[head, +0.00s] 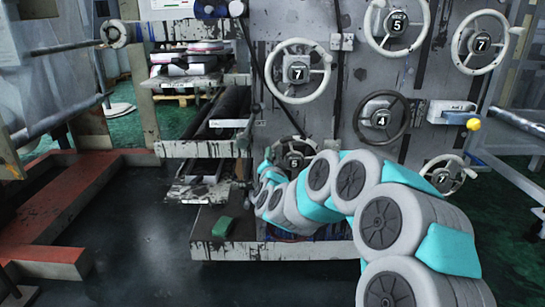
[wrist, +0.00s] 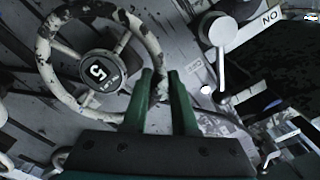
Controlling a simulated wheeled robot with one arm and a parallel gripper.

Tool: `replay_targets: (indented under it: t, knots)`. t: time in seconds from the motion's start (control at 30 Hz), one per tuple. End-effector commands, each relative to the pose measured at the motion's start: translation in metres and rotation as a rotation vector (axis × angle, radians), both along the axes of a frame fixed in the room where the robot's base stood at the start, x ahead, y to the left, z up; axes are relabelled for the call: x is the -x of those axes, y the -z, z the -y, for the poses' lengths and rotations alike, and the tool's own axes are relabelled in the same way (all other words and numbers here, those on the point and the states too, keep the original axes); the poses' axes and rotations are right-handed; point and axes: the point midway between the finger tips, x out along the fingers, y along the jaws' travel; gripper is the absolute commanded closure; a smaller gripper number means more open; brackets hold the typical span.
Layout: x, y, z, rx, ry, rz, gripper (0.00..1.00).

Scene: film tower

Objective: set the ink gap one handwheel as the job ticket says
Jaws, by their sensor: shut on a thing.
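A worn, paint-chipped handwheel (wrist: 50,62) fills the upper left of the wrist view. Its hub dial (wrist: 101,71) shows 5, turned in that picture; the small label under it is too small to read surely. In the head view this wheel (head: 293,144) sits low on the grey panel, partly behind my arm. My gripper (wrist: 160,74) has its two green fingers shut on the wheel's rim at the side nearest the white lever. In the head view my gripper is hard to make out by the wheel. I cannot make out a job ticket.
Other handwheels show 7 (head: 298,70), 5 (head: 396,24), 7 (head: 482,42) and 4 (head: 382,117). A white lever (wrist: 220,48) beside a plate reading ON upside down stands close to my fingers. A green block (head: 222,227) lies on the low ledge. Dark floor is open at left.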

Motion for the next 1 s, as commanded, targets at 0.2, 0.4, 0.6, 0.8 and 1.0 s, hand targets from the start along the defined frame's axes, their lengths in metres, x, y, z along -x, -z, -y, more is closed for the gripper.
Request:
replay_targets:
  t: [0.2, 0.4, 0.6, 0.8, 1.0]
  knots:
    - [0.000, 0.001, 0.000, 0.013, 0.000, -0.002, 1.00]
    - [0.000, 0.007, -0.003, 0.086, 0.000, -0.009, 1.00]
    - [-0.001, 0.019, -0.008, 0.229, -0.001, -0.021, 1.00]
    - [-0.001, 0.032, -0.011, 0.415, 0.001, -0.032, 1.00]
    - [-0.001, 0.051, -0.013, 0.605, -0.001, -0.049, 1.00]
